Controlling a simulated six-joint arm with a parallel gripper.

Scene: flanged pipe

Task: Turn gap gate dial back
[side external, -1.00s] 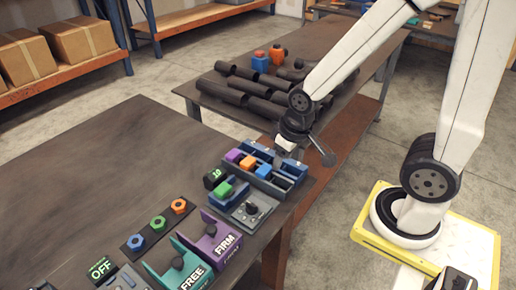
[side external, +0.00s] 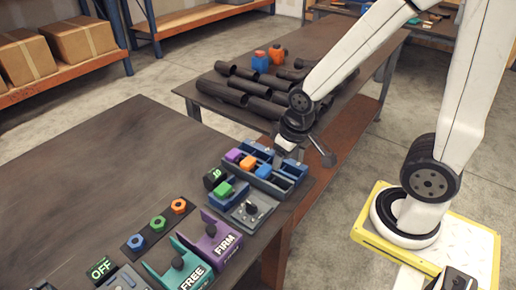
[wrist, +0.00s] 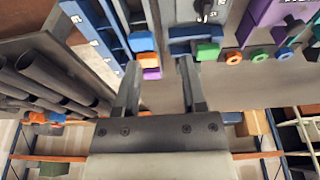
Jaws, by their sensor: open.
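A black dial knob (side external: 250,208) sits on a grey panel on the front right part of the dark table, in the side view. The dial also shows at the top of the wrist view (wrist: 205,9). A black block with green digits (side external: 214,178) and a green block (side external: 224,190) are beside the panel. My gripper (side external: 286,145) is above the far end of the blue compartment tray, away from the dial. In the wrist view its two fingers (wrist: 160,64) are apart with nothing held between them. The dial's exact pointer angle is too small to read.
The blue tray (side external: 289,182) holds purple, orange and blue blocks. Purple FIRM (side external: 222,245) and teal FREE (side external: 184,272) fixtures with black knobs stand nearer the front. A strip of coloured nuts (side external: 157,223) lies to the left. Dark pipes (side external: 240,92) lie on the other bench.

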